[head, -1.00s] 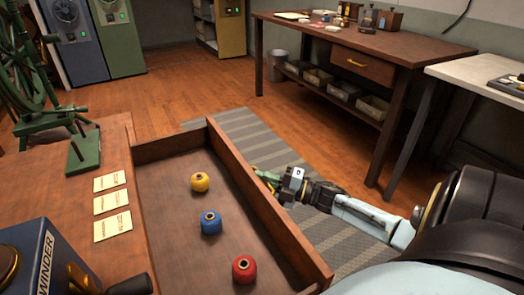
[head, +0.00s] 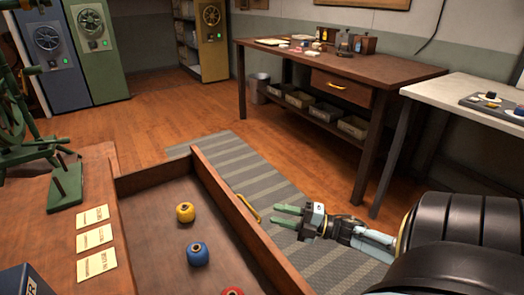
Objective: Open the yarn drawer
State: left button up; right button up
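The yarn drawer (head: 222,205) is pulled out from the wooden table at the left. Inside it lie a yellow yarn ball (head: 185,212), a blue yarn ball (head: 197,254) and a red yarn ball (head: 232,291), the last cut off by the bottom edge. A yellow handle (head: 248,208) is on the drawer's outer front. My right gripper (head: 285,216) is open, its green fingers pointing left toward the handle, apart from it and empty. My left gripper is not in view.
The wooden table (head: 95,170) carries several paper cards (head: 95,238) and a green spinning device (head: 65,188). A workbench (head: 330,65) with a closed drawer and a pale table (head: 450,95) stand at the back right. A striped mat (head: 285,195) covers the floor beside the drawer.

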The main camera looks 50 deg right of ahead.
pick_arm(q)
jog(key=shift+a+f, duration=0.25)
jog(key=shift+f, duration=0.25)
pick_arm(e)
jog(key=v, duration=0.3)
jog(key=shift+s+d, duration=0.2)
jog(key=shift+s, duration=0.15)
